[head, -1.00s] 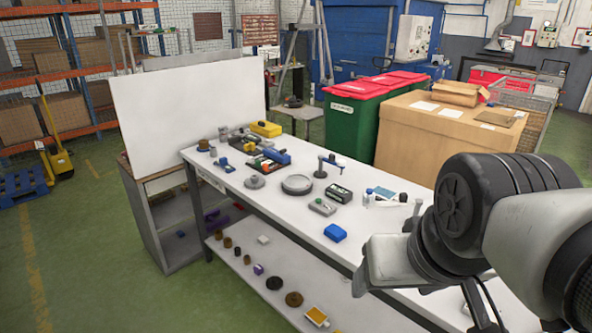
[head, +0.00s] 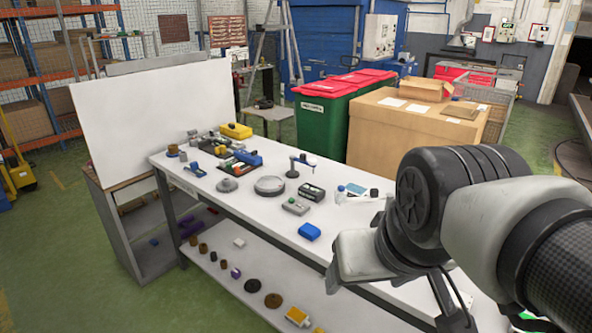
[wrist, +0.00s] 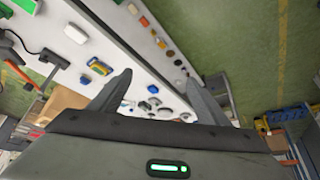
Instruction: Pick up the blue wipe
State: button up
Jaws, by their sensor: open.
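The blue wipe (head: 310,231) looks like a small folded blue block. It lies flat on the white workbench (head: 235,212), close to its front edge. A small blue item (wrist: 153,89) between my fingers in the wrist view may be the same wipe, but I cannot be sure. My gripper (wrist: 159,76) is open in the wrist view, with its two dark fingers spread and nothing seen between them but the bench farther off. In the head view my arm covers the right part of the bench, and the gripper is mostly hidden, above that end and away from the wipe.
Several loose parts lie on the lower shelf (head: 222,262). A cardboard box (head: 400,140) and red-lidded bins (head: 325,115) stand behind. Green floor is clear in front.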

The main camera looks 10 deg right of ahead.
aim_at(311, 232)
jog(key=z, duration=0.4)
jog(key=i+j+z, duration=0.1)
jog(key=z, duration=0.3)
jog(key=j+z, duration=0.2)
jog(key=z, duration=0.2)
jog(key=i+j+z, duration=0.1)
jog(key=j+z, duration=0.25)
jog(key=j, duration=0.15)
jog(key=j+z, duration=0.35)
jog(key=j, duration=0.2)
jog(key=j+z, duration=0.15)
jog(key=j, duration=1.3)
